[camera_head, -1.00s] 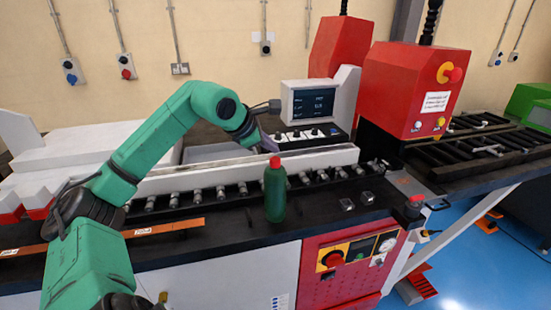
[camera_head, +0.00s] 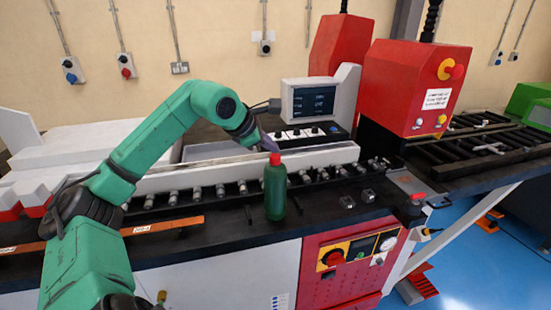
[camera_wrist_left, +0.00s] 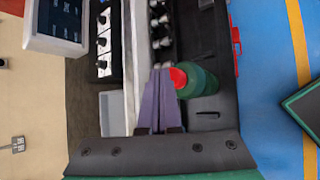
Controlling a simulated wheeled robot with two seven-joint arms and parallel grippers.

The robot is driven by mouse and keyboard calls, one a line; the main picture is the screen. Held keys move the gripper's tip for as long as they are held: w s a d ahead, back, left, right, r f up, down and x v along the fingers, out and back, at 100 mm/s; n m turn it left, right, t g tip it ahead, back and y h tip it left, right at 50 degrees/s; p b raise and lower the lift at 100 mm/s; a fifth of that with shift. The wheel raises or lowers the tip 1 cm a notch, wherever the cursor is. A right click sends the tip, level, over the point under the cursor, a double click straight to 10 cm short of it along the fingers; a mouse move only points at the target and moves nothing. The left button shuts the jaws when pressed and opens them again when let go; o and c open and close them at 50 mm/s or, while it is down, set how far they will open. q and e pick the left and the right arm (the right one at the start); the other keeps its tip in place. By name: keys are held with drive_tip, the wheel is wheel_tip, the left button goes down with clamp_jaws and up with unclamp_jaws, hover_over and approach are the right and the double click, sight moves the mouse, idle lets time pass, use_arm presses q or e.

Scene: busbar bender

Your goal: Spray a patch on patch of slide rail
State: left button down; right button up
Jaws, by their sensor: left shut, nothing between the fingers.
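A green spray bottle with a red cap (camera_head: 275,190) stands upright on the black bench top in front of the slide rail. It also shows in the left wrist view (camera_wrist_left: 200,80), just right of my fingertips. My left gripper (camera_head: 268,143) is shut and empty, and sits behind the bottle's cap close to the rail. In the left wrist view my purple fingers (camera_wrist_left: 160,95) lie together, their tips beside the red cap; I cannot tell whether they touch it. The slide rail (camera_head: 170,182), a long white bar above a row of rollers, runs along the bench. My right gripper does not show.
A monitor and control box (camera_head: 308,103) stand behind the rail, and a red machine head (camera_head: 412,90) is to the right. Small metal blocks (camera_head: 347,202) lie right of the bottle. A red button (camera_head: 416,198) sits at the bench's front right corner.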

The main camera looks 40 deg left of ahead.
sight(271, 157)
use_arm(q)
drive_tip(key=shift+f+b, duration=0.35)
drive_tip(key=shift+b, duration=0.05)
idle(0.7)
drive_tip(key=shift+r+p, duration=0.75)
drive_tip(key=shift+r, duration=0.1)
wheel_tip(271, 157, up, 6)
drive_tip(key=p, duration=0.5)
idle(2.0)
